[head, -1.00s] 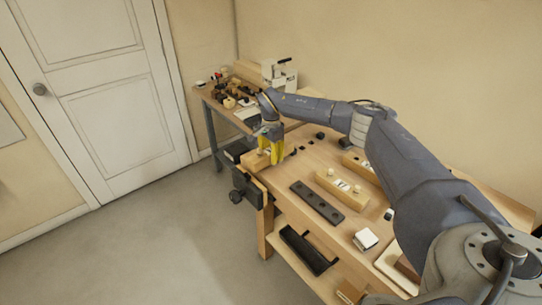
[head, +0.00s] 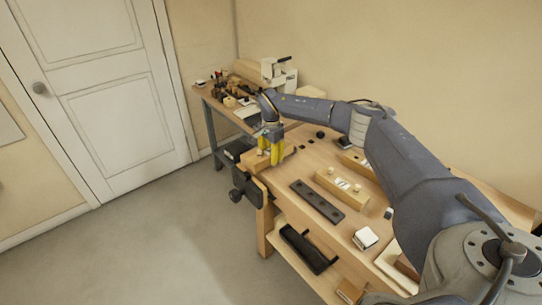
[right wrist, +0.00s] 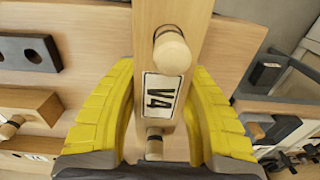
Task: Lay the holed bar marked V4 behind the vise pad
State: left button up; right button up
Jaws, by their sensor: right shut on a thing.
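The bar marked V4 (right wrist: 190,30) is pale wood. It lies between the yellow fingers of my right gripper (right wrist: 158,100), which are shut on it across the label. Round wooden pegs show on its face on both sides of the label; I see no open holes. In the head view my right gripper (head: 270,152) points down over the bench's left end, by the dark vise (head: 250,186). Pale wood (head: 257,163) shows beside the fingers above the vise; I cannot tell the bar from the vise pad there. My left gripper is not in view.
A dark holed bar (head: 318,202) and a pegged wooden block (head: 344,188) lie on the bench, with another pegged block (head: 357,164) behind. A small white-topped block (head: 365,238) is nearer. A cluttered side table (head: 225,97) stands beyond the gripper.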

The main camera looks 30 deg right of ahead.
jog(key=shift+f, duration=1.3)
dwell(2.4)
jog(key=o, duration=1.7)
jog(key=shift+c, duration=0.2)
jog(key=shift+r, duration=3.45)
